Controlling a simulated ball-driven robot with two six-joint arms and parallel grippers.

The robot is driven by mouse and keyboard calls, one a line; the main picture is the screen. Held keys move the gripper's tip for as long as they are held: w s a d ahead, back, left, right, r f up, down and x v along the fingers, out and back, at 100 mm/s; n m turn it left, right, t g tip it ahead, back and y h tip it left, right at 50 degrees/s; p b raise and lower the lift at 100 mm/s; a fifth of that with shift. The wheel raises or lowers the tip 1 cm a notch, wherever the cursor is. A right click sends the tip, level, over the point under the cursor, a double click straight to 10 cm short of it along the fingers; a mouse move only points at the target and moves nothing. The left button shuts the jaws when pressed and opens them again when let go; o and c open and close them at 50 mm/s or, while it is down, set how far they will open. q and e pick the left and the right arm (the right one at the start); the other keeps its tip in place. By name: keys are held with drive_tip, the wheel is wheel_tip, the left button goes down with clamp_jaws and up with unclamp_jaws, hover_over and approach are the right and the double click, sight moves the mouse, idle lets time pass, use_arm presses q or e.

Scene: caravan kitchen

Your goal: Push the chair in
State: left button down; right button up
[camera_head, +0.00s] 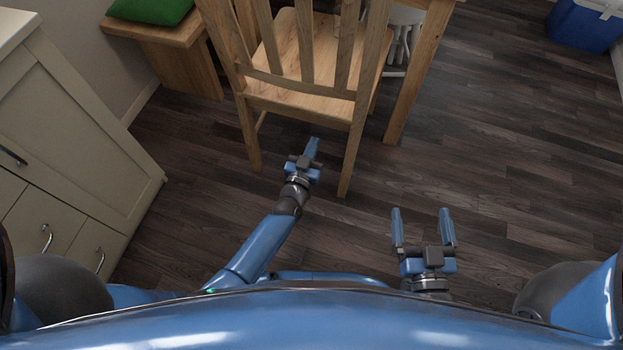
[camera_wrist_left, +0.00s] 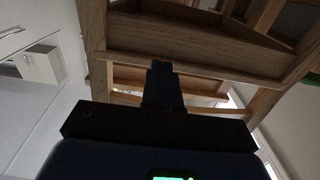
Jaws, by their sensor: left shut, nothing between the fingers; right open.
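The wooden chair (camera_head: 303,60) stands upright in the upper middle of the head view, its slatted back towards me. Its front faces a wooden table (camera_head: 413,75), of which a leg and a corner show. My left gripper (camera_head: 312,147) is shut and empty, low behind the chair, between its two rear legs in the picture. In the left wrist view the shut fingers (camera_wrist_left: 161,82) point up towards the chair's wooden frame (camera_wrist_left: 200,50); I cannot tell whether they touch it. My right gripper (camera_head: 423,222) is open and empty above the floor, right of and nearer than the chair.
A cream cabinet (camera_head: 75,150) stands at the left. A wooden bench (camera_head: 165,40) with a green cushion (camera_head: 150,10) is at the upper left. A white stool or chair (camera_head: 403,30) is by the table. A blue cooler (camera_head: 585,25) is at the upper right. The dark floor on the right is clear.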

use_arm(q)
drive_tip(key=p+v, duration=0.1)
drive_tip(key=v, duration=0.2)
drive_tip(key=shift+s, duration=0.15)
wheel_tip(320, 180, up, 8)
drive_tip(key=s+a+t+h, duration=0.1)
drive_tip(key=s+a, duration=0.1)
drive_tip(key=s, duration=0.1)
drive_tip(key=s+a+r+n+y, duration=0.25)
drive_tip(key=s+a+r, duration=0.25)
drive_tip(key=s+a, duration=0.45)
drive_tip(key=s+a+r+n+y, duration=0.1)
drive_tip(key=s+a+r+y, duration=0.3)
drive_tip(key=s+a, duration=0.55)
wheel_tip(320, 180, up, 31)
drive_tip(key=s+p, duration=0.2)
drive_tip(key=p, duration=2.8)
drive_tip(key=shift+d+p, duration=0.3)
drive_tip(key=shift+p, duration=0.1)
